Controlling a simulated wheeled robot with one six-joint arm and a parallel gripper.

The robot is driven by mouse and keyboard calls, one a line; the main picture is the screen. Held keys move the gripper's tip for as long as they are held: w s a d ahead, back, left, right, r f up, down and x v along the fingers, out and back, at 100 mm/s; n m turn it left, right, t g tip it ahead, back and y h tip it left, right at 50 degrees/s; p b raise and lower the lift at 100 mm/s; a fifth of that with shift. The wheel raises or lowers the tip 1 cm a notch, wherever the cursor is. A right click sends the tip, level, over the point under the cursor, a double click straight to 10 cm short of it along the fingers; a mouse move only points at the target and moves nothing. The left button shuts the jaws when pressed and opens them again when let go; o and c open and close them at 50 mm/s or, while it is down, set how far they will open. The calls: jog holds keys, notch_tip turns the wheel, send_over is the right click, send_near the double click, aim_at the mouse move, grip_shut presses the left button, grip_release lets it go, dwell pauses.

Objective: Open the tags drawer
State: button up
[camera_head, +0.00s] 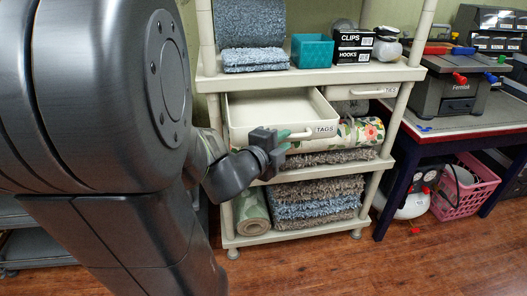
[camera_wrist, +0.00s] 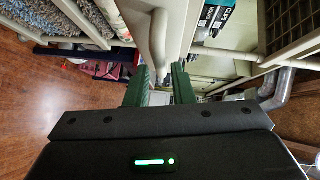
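The tags drawer (camera_head: 238,132) is a cream drawer in the shelf unit, labelled TAGS on its front. It is pulled well out to the left in the head view, and its inside looks empty. Its curved handle (camera_head: 301,135) is on the front. My gripper (camera_head: 284,141) is at this handle, its green fingers on either side of the bar. The exact contact is partly hidden.
A second, closed drawer (camera_head: 362,92) is to the right. Rolled and folded rugs (camera_head: 315,198) fill the lower shelves. A workbench (camera_head: 450,124) and pink crate (camera_head: 467,190) are at right. Wooden floor is clear in front.

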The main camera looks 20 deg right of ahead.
jog(key=p+v, duration=0.2)
jog(key=v, duration=0.9)
jog(key=shift+s+a, duration=0.15)
jog(key=shift+a, duration=0.1)
jog(key=shift+d, duration=0.1)
jog(key=b+x, duration=0.2)
jog(key=x, duration=1)
jog(key=shift+d, duration=0.25)
jog(key=shift+w+d+f+b, duration=0.1)
jog(key=shift+w+d+b, duration=0.2)
jog(key=shift+w+d, duration=0.2)
